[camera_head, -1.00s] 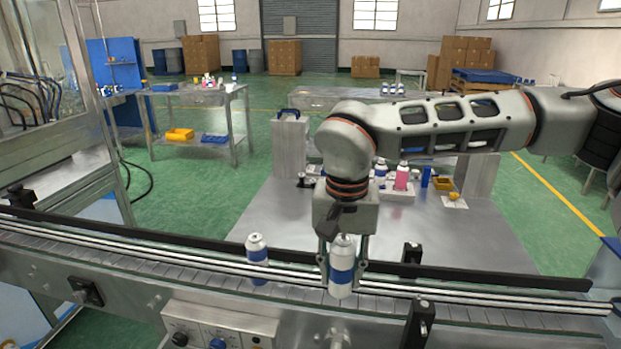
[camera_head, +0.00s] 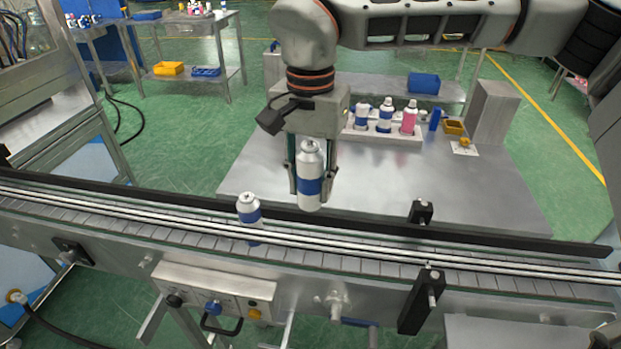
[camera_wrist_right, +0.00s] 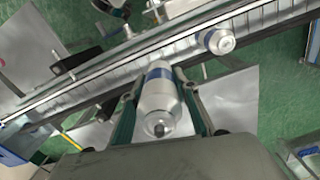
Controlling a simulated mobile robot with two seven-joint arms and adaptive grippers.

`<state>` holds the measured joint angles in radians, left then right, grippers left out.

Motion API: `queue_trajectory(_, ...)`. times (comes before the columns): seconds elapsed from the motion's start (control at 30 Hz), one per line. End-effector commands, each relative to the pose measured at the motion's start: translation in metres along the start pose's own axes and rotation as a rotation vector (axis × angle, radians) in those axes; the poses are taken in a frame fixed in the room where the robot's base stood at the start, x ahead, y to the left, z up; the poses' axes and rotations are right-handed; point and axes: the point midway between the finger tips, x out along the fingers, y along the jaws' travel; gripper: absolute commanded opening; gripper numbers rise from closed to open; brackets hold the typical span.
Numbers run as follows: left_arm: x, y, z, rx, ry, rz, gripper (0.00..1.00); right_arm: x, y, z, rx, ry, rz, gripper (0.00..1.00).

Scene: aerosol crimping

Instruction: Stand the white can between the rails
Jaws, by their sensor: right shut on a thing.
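My right gripper (camera_head: 311,186) is shut on a white can (camera_head: 309,170) with a blue band, one finger on each side. The can is about upright, in front of the dark back rail (camera_head: 380,228) in the head view, and seems raised above the conveyor. In the right wrist view, the held can (camera_wrist_right: 159,98) lies between the fingers. A second white can with a blue band (camera_head: 248,208) stands at the rails, to the left of the held one. It also shows in the right wrist view (camera_wrist_right: 218,42). The silver front rail (camera_head: 400,250) hides part of its lower body. My left gripper is out of view.
Black brackets (camera_head: 421,212) and (camera_head: 420,302) stand at the rails to the right. A control box (camera_head: 215,290) hangs on the conveyor's front. Behind, a metal table (camera_head: 400,185) bears a rack of several bottles (camera_head: 385,130). The conveyor right of the held can is clear.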

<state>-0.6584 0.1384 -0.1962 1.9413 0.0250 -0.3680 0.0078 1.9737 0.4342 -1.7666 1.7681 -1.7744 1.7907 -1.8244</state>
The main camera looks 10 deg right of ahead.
Motion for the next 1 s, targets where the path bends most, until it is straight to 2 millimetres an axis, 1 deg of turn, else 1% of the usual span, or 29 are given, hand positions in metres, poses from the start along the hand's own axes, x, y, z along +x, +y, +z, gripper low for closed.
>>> queue_trajectory(0.03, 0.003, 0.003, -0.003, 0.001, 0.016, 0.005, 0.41, 0.007, 0.000, 0.000, 0.000, 0.000, 0.000, 0.09)
queue_trajectory(0.13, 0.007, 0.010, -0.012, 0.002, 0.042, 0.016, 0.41, 0.014, 0.000, 0.000, 0.000, 0.000, 0.000, 0.09)
queue_trajectory(0.23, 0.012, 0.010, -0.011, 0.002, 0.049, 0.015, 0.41, 0.021, 0.000, 0.000, 0.000, 0.000, 0.000, 0.09)
queue_trajectory(0.37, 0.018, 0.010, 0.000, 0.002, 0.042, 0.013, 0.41, 0.031, 0.000, 0.000, 0.000, -0.001, 0.000, 0.09)
queue_trajectory(0.6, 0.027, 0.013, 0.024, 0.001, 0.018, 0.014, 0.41, 0.045, 0.000, 0.000, 0.000, 0.000, 0.000, 0.09)
queue_trajectory(1.0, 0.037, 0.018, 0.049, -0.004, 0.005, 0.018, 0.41, 0.068, 0.000, -0.001, 0.000, -0.001, 0.000, 0.09)
